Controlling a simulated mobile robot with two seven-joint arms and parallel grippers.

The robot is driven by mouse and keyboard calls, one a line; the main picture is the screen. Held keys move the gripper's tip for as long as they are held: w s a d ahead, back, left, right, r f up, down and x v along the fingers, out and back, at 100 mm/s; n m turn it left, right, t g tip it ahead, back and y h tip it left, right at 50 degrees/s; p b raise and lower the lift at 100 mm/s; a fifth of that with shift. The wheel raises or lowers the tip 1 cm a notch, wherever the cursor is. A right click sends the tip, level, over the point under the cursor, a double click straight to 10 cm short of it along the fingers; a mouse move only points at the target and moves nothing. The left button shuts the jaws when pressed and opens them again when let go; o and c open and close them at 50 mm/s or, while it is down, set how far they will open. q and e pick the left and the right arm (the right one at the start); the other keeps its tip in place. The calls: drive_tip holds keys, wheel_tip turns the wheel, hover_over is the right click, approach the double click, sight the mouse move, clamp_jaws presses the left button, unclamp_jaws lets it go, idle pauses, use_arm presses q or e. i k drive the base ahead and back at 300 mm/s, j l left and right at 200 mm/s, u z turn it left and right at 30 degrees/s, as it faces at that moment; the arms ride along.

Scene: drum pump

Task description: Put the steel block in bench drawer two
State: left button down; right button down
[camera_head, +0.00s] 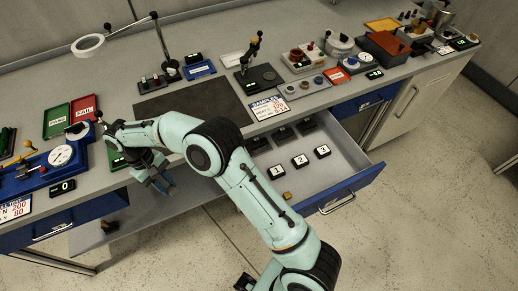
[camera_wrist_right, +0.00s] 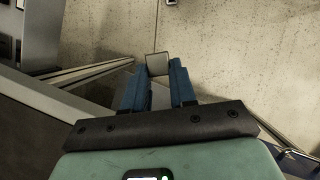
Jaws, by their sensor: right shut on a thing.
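My right gripper (camera_head: 162,183) reaches in from the lower right and hangs in front of the bench's left half. In the right wrist view its blue fingers (camera_wrist_right: 158,88) are shut on a small grey block (camera_wrist_right: 157,63), the steel block, which shows at the fingertips. In the head view the block is hard to make out against the fingers. An open blue-fronted drawer (camera_head: 352,188) stands out at the right, with tags 1, 2 and 3 and a small brass-coloured block (camera_head: 287,196) inside. I cannot read which drawer is two. My left gripper is not in view.
The bench top (camera_head: 205,62) carries a magnifier lamp (camera_head: 88,44), green and red trays, gauges and a dark mat (camera_head: 190,103). A grey ledge or drawer (camera_head: 150,214) lies below the gripper. Speckled floor is clear in front.

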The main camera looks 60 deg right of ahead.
sight(309, 186)
drive_tip(key=k+l, duration=0.65)
drive_tip(key=l, duration=0.3)
drive_tip(key=k+l, duration=0.35)
drive_tip(key=l, duration=0.1)
